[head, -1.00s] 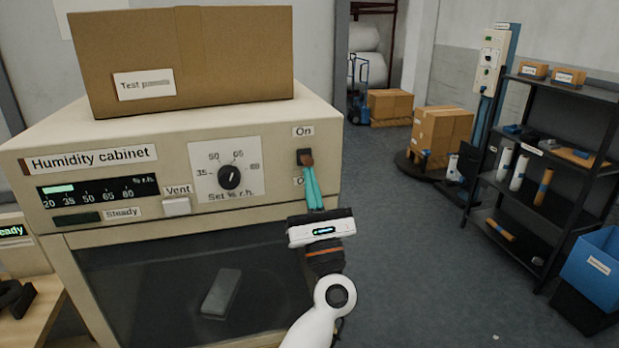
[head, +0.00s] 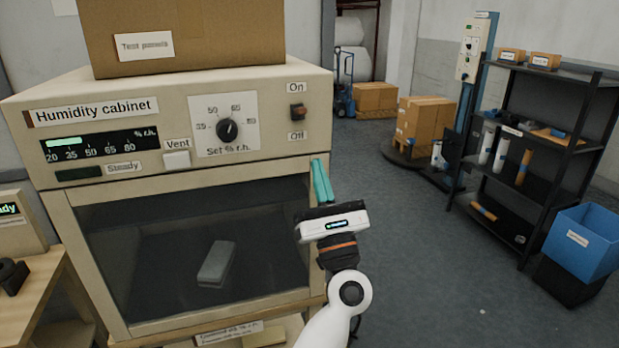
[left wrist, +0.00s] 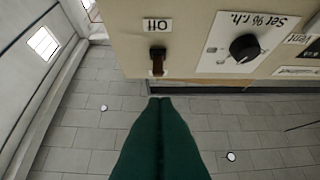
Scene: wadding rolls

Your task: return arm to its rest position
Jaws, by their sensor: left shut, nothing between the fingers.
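My left gripper (head: 321,181) is shut with nothing in it. In the head view its teal fingers point up, in front of the right edge of the humidity cabinet (head: 40,190), below the On/Off switch (head: 297,112). In the left wrist view the shut fingers (left wrist: 160,103) fill the lower middle, and the switch (left wrist: 157,62) shows just beyond the tips, apart from them. The cabinet's window shows a grey block (head: 216,262) inside. My right gripper is not in view.
A cardboard box (head: 200,40) sits on the cabinet. A wooden bench (head: 45,290) is at the left. At the right stand a black shelf rack (head: 550,140) and a blue bin (head: 585,243). Cartons (head: 424,125) stand farther back. Grey floor (head: 430,260) between is clear.

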